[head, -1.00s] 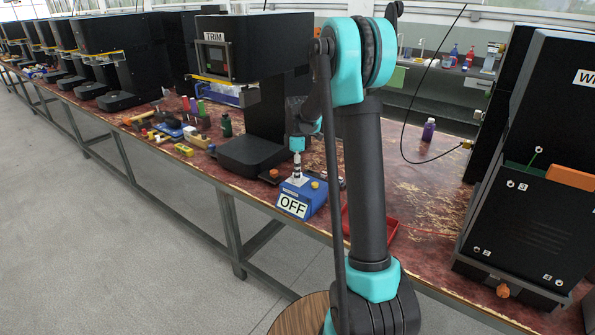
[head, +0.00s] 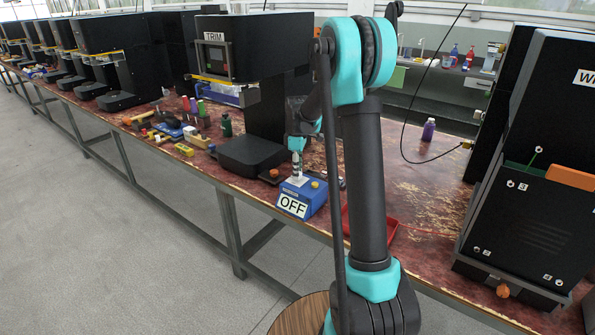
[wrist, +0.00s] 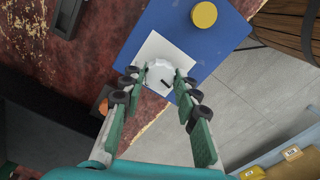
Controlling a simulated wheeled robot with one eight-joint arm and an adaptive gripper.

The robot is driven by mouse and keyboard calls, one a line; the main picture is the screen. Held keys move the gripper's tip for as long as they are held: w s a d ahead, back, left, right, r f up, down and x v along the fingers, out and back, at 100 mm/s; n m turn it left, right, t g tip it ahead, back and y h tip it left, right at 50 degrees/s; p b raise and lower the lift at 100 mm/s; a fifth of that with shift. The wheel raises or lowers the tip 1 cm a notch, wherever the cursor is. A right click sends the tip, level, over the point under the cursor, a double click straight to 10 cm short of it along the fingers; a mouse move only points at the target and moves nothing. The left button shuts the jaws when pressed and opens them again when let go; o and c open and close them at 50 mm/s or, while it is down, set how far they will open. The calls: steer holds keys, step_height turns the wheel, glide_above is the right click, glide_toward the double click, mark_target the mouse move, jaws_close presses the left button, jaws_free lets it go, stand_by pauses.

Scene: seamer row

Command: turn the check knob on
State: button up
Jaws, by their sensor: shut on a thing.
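The check knob (wrist: 160,76) is white with a dark mark and sits on a white plate (wrist: 152,50) on a blue box (wrist: 180,20). The box also shows in the head view (head: 317,199), on the front edge of the bench, with a white label reading OFF (head: 293,206) on its front. My gripper (wrist: 160,74) is shut on the knob, one fingertip at each side of it. In the head view my gripper (head: 297,168) points down onto the top of the box, and the knob is hard to make out there.
A yellow button (wrist: 204,14) stands on the same box near the knob. The black TRIM machine (head: 245,45) stands behind and left of the box. A red tray (head: 388,232) lies to the right, partly behind my arm. A purple bottle (head: 429,129) stands farther back.

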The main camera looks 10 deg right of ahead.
steer(key=m, duration=0.4)
steer(key=shift+m, duration=0.3)
steer(key=m, duration=0.3)
steer(key=shift+m, duration=0.3)
steer(key=m, duration=0.3)
steer(key=shift+m, duration=2.2)
steer(key=o, duration=1.1)
steer(key=shift+o, duration=0.2)
steer(key=shift+r, duration=0.1)
step_height(320, 180, up, 12)
